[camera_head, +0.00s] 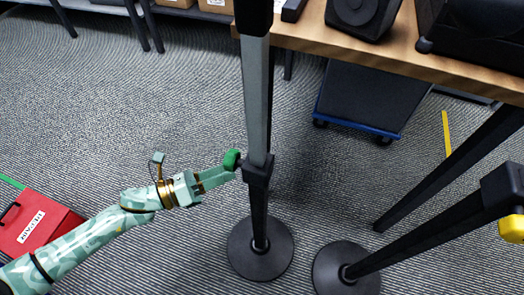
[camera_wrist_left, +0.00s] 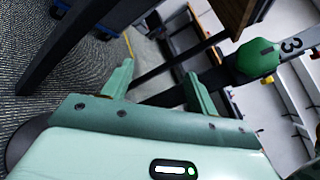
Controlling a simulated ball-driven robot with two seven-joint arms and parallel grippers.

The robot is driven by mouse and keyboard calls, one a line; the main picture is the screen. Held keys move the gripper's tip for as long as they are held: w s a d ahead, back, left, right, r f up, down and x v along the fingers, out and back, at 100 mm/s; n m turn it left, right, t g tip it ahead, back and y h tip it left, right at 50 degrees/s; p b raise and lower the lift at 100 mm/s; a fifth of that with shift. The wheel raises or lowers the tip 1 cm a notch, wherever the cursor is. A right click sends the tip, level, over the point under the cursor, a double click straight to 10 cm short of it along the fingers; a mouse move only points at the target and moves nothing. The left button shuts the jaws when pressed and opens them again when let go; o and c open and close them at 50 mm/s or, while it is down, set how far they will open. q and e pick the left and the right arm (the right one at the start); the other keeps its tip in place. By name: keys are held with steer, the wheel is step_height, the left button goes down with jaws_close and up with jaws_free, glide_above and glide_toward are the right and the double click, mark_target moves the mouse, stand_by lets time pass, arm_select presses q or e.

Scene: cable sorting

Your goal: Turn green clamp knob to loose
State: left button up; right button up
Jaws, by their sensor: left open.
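The green clamp knob (camera_head: 232,160) sits on the left side of the black clamp collar (camera_head: 258,170) on an upright stand pole (camera_head: 256,100). In the left wrist view the green knob (camera_wrist_left: 257,58) is at the upper right, with a small pale mark on its face. My left gripper (camera_head: 231,173) reaches in from the left, its fingertips close beside the knob. In the left wrist view its fingers (camera_wrist_left: 158,76) are apart with nothing between them; the knob lies beyond the right finger. I cannot tell whether a finger touches it. My right gripper is not in view.
A second stand leans at the right with a yellow knob (camera_head: 512,228). Round black bases (camera_head: 260,262) stand on the carpet. A wooden table (camera_head: 400,58) with black equipment is at the upper right, a red case (camera_head: 35,225) at lower left. The carpet at left is mostly clear.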

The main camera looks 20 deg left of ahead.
arm_select(q)
steer(key=a+r+m+g+h, duration=0.35)
steer(key=m+g, duration=0.25)
steer(key=m, duration=0.4)
steer(key=m+g+h, duration=0.2)
steer(key=m+g, duration=0.5)
steer(key=m, duration=0.1)
glide_toward(231, 160)
steer(key=d+f+p, duration=0.1)
steer(key=d, duration=0.6)
steer(key=shift+w+d+p, duration=0.25)
steer(key=shift+d+p, duration=0.05)
steer(key=shift+d, duration=0.05)
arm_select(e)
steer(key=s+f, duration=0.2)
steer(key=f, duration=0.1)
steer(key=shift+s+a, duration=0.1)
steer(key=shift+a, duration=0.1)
arm_select(q)
steer(key=shift+f, duration=0.15)
steer(key=c, duration=1)
